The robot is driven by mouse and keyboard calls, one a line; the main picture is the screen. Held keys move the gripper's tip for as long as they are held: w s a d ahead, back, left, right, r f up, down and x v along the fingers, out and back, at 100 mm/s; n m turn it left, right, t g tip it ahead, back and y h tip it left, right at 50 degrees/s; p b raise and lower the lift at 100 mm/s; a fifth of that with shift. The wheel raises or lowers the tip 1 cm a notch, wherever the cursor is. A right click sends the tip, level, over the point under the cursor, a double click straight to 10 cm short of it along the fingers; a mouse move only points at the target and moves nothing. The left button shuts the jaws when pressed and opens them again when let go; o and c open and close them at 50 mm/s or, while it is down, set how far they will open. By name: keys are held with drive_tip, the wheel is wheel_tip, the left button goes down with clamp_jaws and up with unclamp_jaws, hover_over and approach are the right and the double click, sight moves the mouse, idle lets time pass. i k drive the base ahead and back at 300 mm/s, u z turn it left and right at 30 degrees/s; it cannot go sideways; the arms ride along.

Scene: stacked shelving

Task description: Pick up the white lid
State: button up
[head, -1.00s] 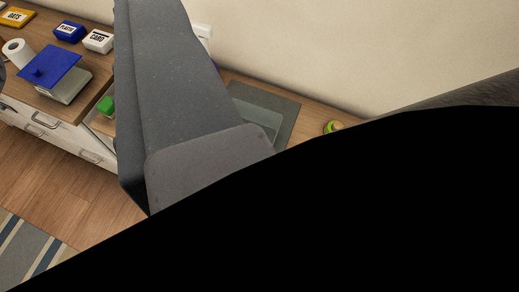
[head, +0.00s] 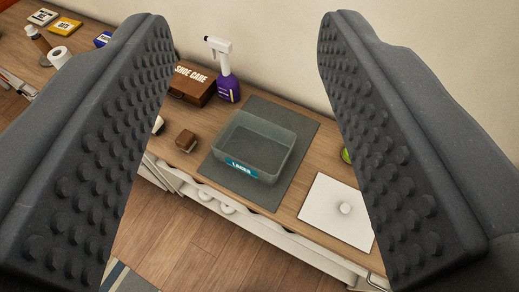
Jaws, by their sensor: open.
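The white lid (head: 331,219) is a flat square plate with a small round knob on top. It lies on the wooden counter at the right of the head view, near the counter's front edge. My gripper (head: 247,25) is open and empty, with its two dark studded fingers wide apart on either side of the picture. The lid shows between the fingers, close beside the right one, and well beyond them. The right finger may cover a little of the lid's right edge.
A clear open box (head: 256,141) with a teal label stands on a grey mat (head: 279,109) left of the lid. A brown brush-like block (head: 186,140), a purple spray bottle (head: 227,86) and a "SHOE CARE" case (head: 193,84) stand further left. A green item (head: 346,156) is partly hidden by the right finger.

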sight(338, 209)
drive_tip(key=k, duration=1)
drive_tip(key=z, duration=0.95)
drive_tip(key=i, duration=0.45)
drive_tip(key=u, duration=1.05)
